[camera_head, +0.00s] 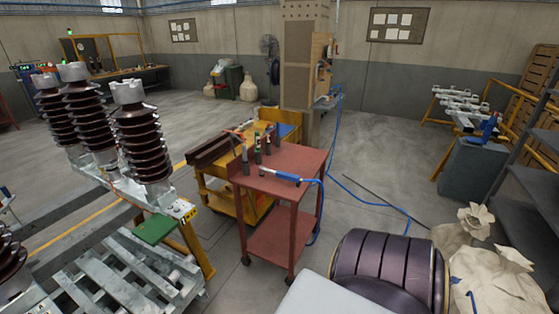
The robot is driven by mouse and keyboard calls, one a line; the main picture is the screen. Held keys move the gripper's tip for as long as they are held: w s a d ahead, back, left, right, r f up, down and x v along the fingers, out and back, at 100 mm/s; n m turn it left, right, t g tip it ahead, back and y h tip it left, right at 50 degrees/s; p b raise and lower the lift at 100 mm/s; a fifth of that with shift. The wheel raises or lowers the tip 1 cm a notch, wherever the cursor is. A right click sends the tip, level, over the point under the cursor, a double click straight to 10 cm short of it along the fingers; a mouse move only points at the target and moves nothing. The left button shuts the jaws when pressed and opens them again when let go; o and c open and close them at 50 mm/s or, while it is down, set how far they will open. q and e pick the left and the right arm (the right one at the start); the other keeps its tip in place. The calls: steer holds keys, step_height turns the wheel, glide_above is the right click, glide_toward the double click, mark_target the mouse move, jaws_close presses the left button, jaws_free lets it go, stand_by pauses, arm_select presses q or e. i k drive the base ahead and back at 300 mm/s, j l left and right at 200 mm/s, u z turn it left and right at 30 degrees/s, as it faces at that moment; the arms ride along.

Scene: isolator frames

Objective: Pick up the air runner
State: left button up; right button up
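A blue tool with a dark end, which looks like the air runner (287,176), lies on the top of a red cart (302,160) near the middle of the view. A blue hose (321,200) runs from its right end over the cart's edge and down to the floor. Several dark upright tools (257,156) stand along the cart's left side. Neither of my grippers shows in the head view, so nothing touches the tool in what I see.
A yellow cart (216,188) stands behind the red one. Ribbed brown insulators (140,140) and a grey slatted pallet (115,285) are at the left. A dark ribbed cylinder (390,268) and pale sacks (492,275) fill the lower right. Floor right of the red cart holds hose.

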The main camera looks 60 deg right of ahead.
mark_target(297, 179)
steer(key=z, duration=1.9)
